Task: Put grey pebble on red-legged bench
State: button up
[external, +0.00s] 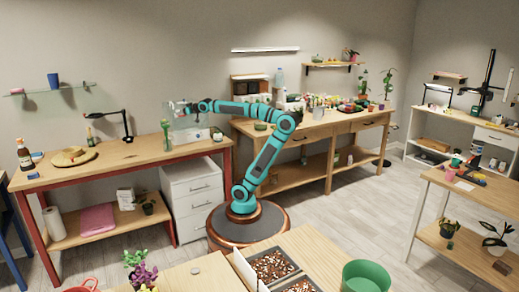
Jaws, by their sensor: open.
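The red-legged bench (105,171) stands along the left wall, with a wooden top, red legs and a lower shelf. My gripper (180,107) is open above the right part of this bench, at the end of my teal arm. Its fingers are too small to make out well, and I see nothing held in them. A small grey lump (195,270), which looks like the grey pebble, lies on the light wooden table (185,281) in the foreground. It is far from my gripper, on the near side of my base.
On the red-legged bench are a bottle (24,155), a round wooden board (74,156), a black lamp (126,128) and a clear container (190,130). The bench's front middle is bare. The foreground table holds plants (140,272), a divided tray (272,266) and a green pot (366,275).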

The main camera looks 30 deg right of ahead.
jog(key=s+a+n+g+y, duration=0.1)
jog(key=s+a+n+g, duration=0.1)
jog(key=s+a, duration=0.45)
jog(key=s+a+f+n+g+y, duration=0.1)
jog(key=s+a+n+g, duration=0.2)
jog(key=a, duration=0.7)
jog(key=s+a+g, duration=0.2)
jog(key=s+a, duration=0.4)
jog(key=a, duration=0.3)
jog(key=s+a+f+n+g, duration=0.15)
jog(key=s+a, duration=0.25)
jog(key=s, duration=0.5)
jog(key=s+a+f+n+g, duration=0.15)
jog(key=s+a, duration=0.35)
jog(key=s, duration=0.5)
jog(key=s+a+n+g, duration=0.2)
jog(key=s+a, duration=0.2)
jog(key=s, duration=0.5)
jog(key=n+g+h, duration=0.3)
jog(key=n+h, duration=0.2)
jog(key=n, duration=0.3)
send_over(195, 269)
jog(key=w+d, duration=0.6)
jog(key=d, duration=0.3)
notch_tip(195, 269, down, 11)
jog(key=x, duration=1.7)
jog(key=shift+s+r, duration=0.1)
jog(key=shift+s, duration=0.2)
jog(key=c, duration=1.1)
